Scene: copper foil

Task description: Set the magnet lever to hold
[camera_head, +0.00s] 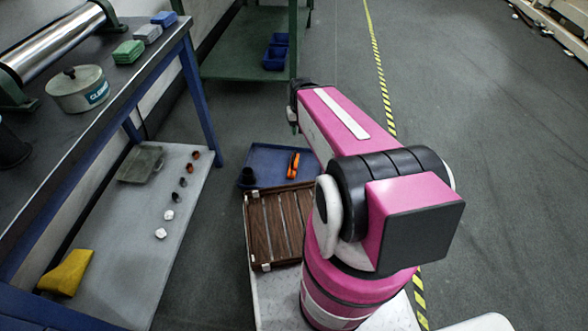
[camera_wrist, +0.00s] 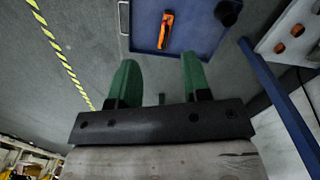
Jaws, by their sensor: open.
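I cannot make out a magnet lever in either view. My gripper (camera_wrist: 158,72) shows in the wrist view with its two green fingers apart and nothing between them. Beyond the fingertips, a blue tray (camera_wrist: 205,38) holds an orange-and-black tool (camera_wrist: 166,30) and a dark round cup (camera_wrist: 228,12). In the head view, my pink arm reaches away from me, and its fingers are hidden. The same blue tray (camera_head: 268,160) lies beyond a brown slatted box, with the orange tool (camera_head: 293,165) on it.
A blue-legged bench at left carries a metal roller (camera_head: 55,42), a round tin (camera_head: 77,90) and coloured blocks (camera_head: 128,52). Its lower shelf (camera_head: 130,225) holds a yellow cloth (camera_head: 67,272) and several small parts. The slatted box (camera_head: 278,228) is near my base. Open floor (camera_head: 480,130) lies right.

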